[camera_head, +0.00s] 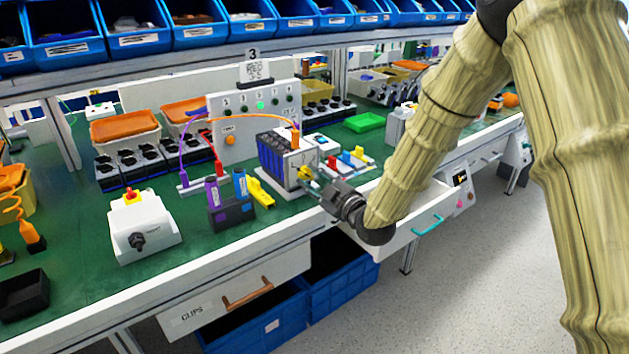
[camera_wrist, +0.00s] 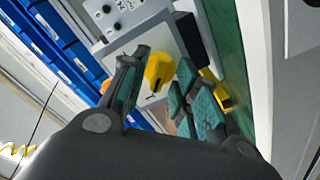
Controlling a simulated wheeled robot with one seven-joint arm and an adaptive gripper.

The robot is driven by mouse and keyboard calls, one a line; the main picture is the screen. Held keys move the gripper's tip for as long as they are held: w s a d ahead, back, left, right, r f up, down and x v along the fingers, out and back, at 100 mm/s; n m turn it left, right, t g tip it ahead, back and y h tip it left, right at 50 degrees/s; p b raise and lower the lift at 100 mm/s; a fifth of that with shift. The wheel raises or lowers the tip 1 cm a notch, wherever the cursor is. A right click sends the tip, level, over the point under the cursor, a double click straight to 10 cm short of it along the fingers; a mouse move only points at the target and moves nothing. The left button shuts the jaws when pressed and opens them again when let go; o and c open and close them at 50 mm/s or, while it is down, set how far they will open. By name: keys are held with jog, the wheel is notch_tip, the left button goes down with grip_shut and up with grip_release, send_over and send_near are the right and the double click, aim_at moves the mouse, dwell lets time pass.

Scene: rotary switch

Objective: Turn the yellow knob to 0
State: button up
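The yellow knob (camera_head: 305,173) is on the white front panel of a box with dark blue ribbed sides (camera_head: 277,160) on the green bench. In the wrist view the yellow knob (camera_wrist: 159,70) shows against the white panel (camera_wrist: 163,39), its narrower end toward the bottom of the picture. The scale marks are too small to read. My gripper (camera_head: 313,184) is in front of the panel. In the wrist view my gripper (camera_wrist: 160,80) has its fingers apart, one on each side of the knob; contact cannot be told.
A yellow stand (camera_head: 260,192) and a dark holder with purple and blue parts (camera_head: 230,208) are left of the box. A white box with a black knob (camera_head: 142,228) stands farther left. A tall white panel (camera_head: 253,124) is behind. An open white drawer (camera_head: 420,222) is below right.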

grip_shut()
jog(key=shift+m, duration=0.3)
jog(key=m+p, duration=0.1)
jog(key=m, duration=0.2)
jog(key=shift+m, duration=0.4)
jog(key=shift+m+p, duration=0.7)
jog(key=shift+m, duration=1.5)
jog(key=shift+o, duration=1.4)
grip_release()
